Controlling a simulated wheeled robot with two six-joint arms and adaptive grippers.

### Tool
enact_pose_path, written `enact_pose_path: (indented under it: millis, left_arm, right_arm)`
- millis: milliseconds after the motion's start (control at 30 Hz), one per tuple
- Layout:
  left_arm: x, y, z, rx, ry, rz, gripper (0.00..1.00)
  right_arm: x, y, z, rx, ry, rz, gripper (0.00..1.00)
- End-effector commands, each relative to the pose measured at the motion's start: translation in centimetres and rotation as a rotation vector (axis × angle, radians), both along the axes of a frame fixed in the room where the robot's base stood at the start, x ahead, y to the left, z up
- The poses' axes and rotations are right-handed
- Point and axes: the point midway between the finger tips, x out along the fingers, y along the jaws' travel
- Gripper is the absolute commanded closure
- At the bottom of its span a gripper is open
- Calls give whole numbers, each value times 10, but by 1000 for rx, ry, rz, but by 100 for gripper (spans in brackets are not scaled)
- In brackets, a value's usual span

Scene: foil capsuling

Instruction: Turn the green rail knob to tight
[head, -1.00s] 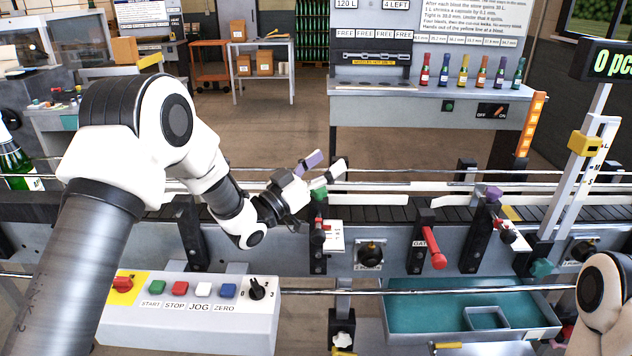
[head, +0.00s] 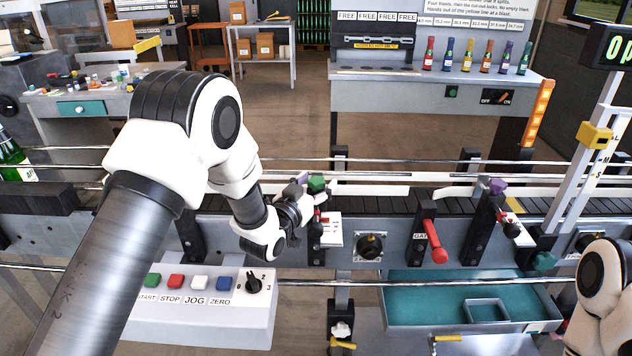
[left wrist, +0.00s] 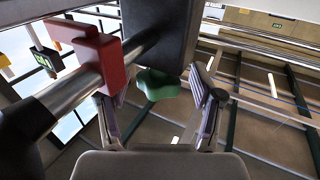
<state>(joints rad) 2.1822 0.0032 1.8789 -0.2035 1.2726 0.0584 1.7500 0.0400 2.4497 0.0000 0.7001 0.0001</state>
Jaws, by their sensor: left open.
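The green rail knob (head: 317,183) sits on top of a black post at the near side of the conveyor. In the left wrist view the knob (left wrist: 158,84) appears between my two finger ends, beside the dark block of the post. My left gripper (head: 305,181) is open and close to the knob on its left side; its fingers are partly hidden in the head view. The left wrist view shows both fingers (left wrist: 157,98) spread apart, and I cannot tell whether they touch the knob. My right arm shows at the right edge, but its gripper is out of view.
A red pointer clamp (left wrist: 100,60) on a metal rod is close to the left finger. A purple knob (head: 497,185) tops another post, and a red gate lever (head: 435,241) stands between. The button box (head: 205,315) and teal tray (head: 430,300) are below.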

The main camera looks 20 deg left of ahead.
Motion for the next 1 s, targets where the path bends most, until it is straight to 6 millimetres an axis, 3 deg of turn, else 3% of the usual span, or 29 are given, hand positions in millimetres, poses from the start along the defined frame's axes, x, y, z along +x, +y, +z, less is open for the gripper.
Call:
enact_pose_path:
  millis: [33,67,200,233,667,1000]
  left_arm:
    - [0,0,0,0,0,0,34]
    - [0,0,0,0,0,0,41]
    - [0,0,0,0,0,-1,90]
    - [0,0,0,0,0,-1,94]
    - [0,1,-1,-1,0,-45,94]
    - [1,3,-2,-1,-2,-255,94]
  right_arm:
    - [0,0,0,0,0,0,60]
    - [0,0,0,0,0,0,60]
    - [0,0,0,0,0,0,60]
    - [0,0,0,0,0,0,60]
    - [0,0,-4,0,0,0,60]
    - [0,0,-14,0,0,0,60]
